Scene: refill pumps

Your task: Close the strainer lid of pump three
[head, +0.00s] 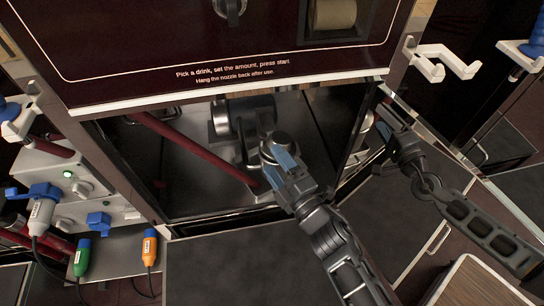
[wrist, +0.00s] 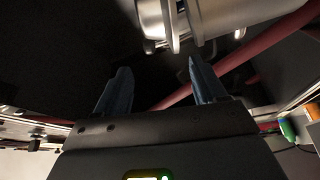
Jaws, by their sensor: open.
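In the head view, a silver pump body (head: 235,117) stands in the open lower bay of the dispenser. A round grey strainer part (head: 279,141) is beside it, partly hidden by my gripper. I cannot tell how far its lid stands open, nor read a pump number. My gripper (head: 278,166) has blue fingers at the near side of this strainer part. In the wrist view, my gripper (wrist: 159,66) is open with nothing between its fingers. A silver cylinder with flanged rims (wrist: 225,16) lies just beyond the fingertips; contact is not clear.
A dark red pipe (head: 195,146) slants across the bay. The bay has narrow side walls and a front panel (head: 200,50) above. Grey boxes with blue connectors (head: 75,185), a green plug (head: 81,257) and an orange plug (head: 149,248) are at left. White hooks (head: 440,62) stick out at right.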

